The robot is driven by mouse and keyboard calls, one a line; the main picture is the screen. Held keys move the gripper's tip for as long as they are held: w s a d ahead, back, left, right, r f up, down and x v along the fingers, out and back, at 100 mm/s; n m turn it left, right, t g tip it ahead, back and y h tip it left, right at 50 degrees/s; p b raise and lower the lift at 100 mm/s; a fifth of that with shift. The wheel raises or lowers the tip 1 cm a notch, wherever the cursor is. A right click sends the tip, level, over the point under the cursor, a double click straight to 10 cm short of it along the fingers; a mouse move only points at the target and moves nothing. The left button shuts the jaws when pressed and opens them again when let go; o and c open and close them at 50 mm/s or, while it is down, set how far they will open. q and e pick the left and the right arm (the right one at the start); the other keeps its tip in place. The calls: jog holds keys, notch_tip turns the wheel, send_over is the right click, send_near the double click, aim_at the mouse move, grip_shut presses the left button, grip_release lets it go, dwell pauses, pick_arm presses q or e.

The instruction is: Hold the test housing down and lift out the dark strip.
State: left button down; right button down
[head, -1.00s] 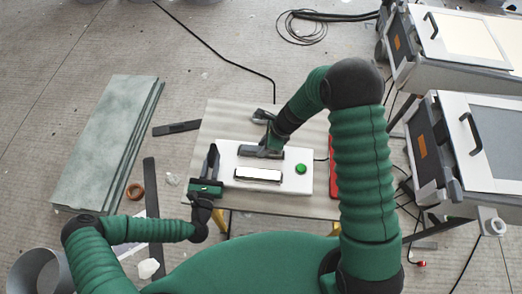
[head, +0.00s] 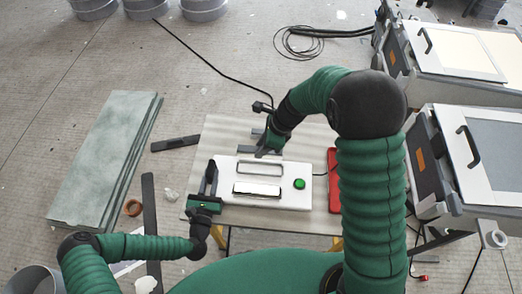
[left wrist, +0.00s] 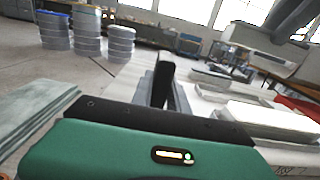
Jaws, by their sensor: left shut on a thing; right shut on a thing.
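The white test housing (head: 295,200) lies flat on the table, with a green button (head: 299,184) at its right. Its rear slot (head: 260,169) looks pale and empty, outlined by a thin dark rim. My left gripper (head: 211,180) is shut on the housing's left end; its dark fingers also show in the left wrist view (left wrist: 165,85). My right gripper (head: 264,151) is shut on the dark strip (head: 257,131), behind and above the slot. My gripper hides part of the strip.
A light window (head: 257,190) lies in the housing's front. A red bar (head: 334,180) lies at the table's right side. Grey-green slabs (head: 105,160) are on the floor at left. Machines with handles (head: 470,160) stand at right. A black cable runs behind the table.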

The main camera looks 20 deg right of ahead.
pick_arm(q)
jog(key=c, duration=1.2)
grip_release()
jog(key=v, duration=1.2)
jog(key=shift+w, duration=0.1)
